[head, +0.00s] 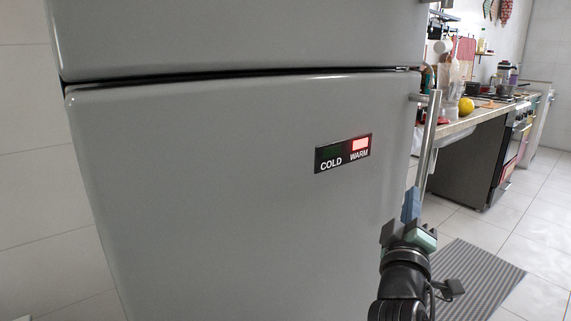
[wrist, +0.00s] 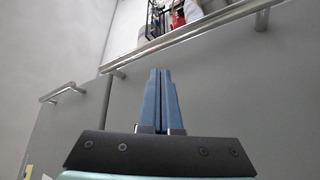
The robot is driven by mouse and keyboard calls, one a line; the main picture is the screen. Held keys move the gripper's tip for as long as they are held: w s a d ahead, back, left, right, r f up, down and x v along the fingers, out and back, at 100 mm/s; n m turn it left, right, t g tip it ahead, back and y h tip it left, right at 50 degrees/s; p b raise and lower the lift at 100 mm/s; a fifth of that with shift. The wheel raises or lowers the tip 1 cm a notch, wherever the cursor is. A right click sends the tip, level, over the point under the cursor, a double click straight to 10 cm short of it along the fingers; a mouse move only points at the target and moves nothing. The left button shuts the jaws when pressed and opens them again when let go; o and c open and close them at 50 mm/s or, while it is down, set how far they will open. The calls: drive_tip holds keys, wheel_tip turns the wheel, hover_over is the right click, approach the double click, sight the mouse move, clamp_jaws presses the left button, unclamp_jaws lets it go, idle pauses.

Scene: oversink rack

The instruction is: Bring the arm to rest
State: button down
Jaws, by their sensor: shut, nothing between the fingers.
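My gripper (head: 411,205) is in the lower right of the head view, in front of the right edge of a grey fridge (head: 230,190). Its blue fingers point up, below and beside the long vertical door handle (head: 428,145). In the wrist view my gripper (wrist: 160,75) shows its two blue fingers closed together with nothing between them. I cannot tell from these frames how near the fingers are to the handle. My arm rises from the bottom edge of the head view.
The fridge fills most of the head view; its panel (head: 343,153) has the red WARM side lit. A counter (head: 480,115) with a yellow fruit (head: 466,106) and a stove (head: 512,145) stand behind at right. A striped mat (head: 475,280) lies on the tiled floor. The wrist view shows metal bar handles (wrist: 190,33).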

drive_tip(key=s+a+r+m+t+y, duration=0.1)
drive_tip(key=s+a+r+m+t, duration=0.1)
drive_tip(key=s+a+r, duration=0.35)
drive_tip(key=s+a+r+m+t+y, duration=0.1)
drive_tip(key=s+a+r+m+t, duration=0.1)
drive_tip(key=a+r, duration=0.6)
drive_tip(key=s+a+r+m+t+y, duration=0.1)
drive_tip(key=s+a+r+t+y, duration=0.15)
drive_tip(key=s+a+r, duration=0.5)
drive_tip(key=s+a+r+m+t+y, duration=0.15)
drive_tip(key=s+r+y, duration=0.3)
drive_tip(key=s, duration=0.55)
wheel_tip(320, 180, up, 37)
drive_tip(key=p, duration=3.6)
drive_tip(key=shift+a+r+p, duration=0.2)
drive_tip(key=shift+a+p, duration=0.1)
drive_tip(key=shift+w, duration=0.1)
